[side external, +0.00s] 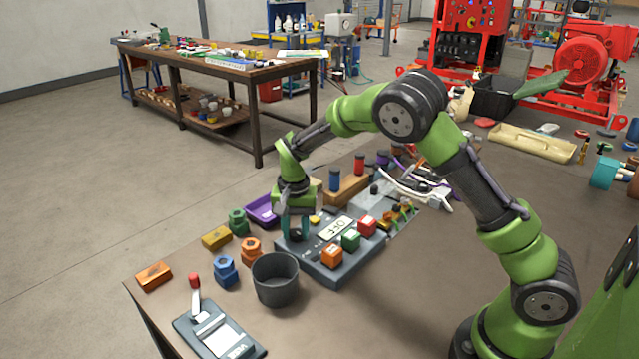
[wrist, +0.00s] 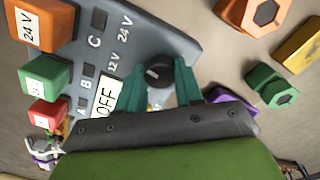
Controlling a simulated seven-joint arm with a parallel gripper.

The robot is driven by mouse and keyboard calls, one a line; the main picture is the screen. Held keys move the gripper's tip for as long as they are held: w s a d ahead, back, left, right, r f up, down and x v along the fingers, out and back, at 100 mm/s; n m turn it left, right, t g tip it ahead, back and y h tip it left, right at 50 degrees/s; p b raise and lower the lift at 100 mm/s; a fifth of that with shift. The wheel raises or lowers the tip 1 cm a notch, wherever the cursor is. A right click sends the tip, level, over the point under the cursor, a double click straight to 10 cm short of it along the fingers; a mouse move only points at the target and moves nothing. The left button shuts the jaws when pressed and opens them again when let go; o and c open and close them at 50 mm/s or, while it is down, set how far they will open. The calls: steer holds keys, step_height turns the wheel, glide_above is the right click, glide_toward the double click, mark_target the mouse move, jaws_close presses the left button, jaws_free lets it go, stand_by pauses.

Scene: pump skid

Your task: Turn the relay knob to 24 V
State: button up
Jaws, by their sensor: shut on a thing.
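The relay knob (wrist: 165,70) is black and round, on the grey relay box (wrist: 185,35), with a pale mark on its left side in the wrist view. "12 V" and "24 V" are printed beside it; I cannot tell exactly which the mark meets. A pale plate (wrist: 107,96) reads "OFF"; it also shows in the side view (side external: 337,228). My gripper (wrist: 161,82) has its teal fingers on both sides of the knob, shut on it.
Orange (side external: 331,257), green (side external: 350,240) and red (side external: 367,226) blocks stand on the box. A grey bin (side external: 276,280), blue nut (side external: 225,271) and orange nut (side external: 250,250) stand close by at the front.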

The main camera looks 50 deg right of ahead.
mark_target(296, 232)
steer(key=shift+m, duration=2.3)
steer(key=o, duration=1)
steer(key=shift+o, duration=0.2)
step_height(296, 232, up, 17)
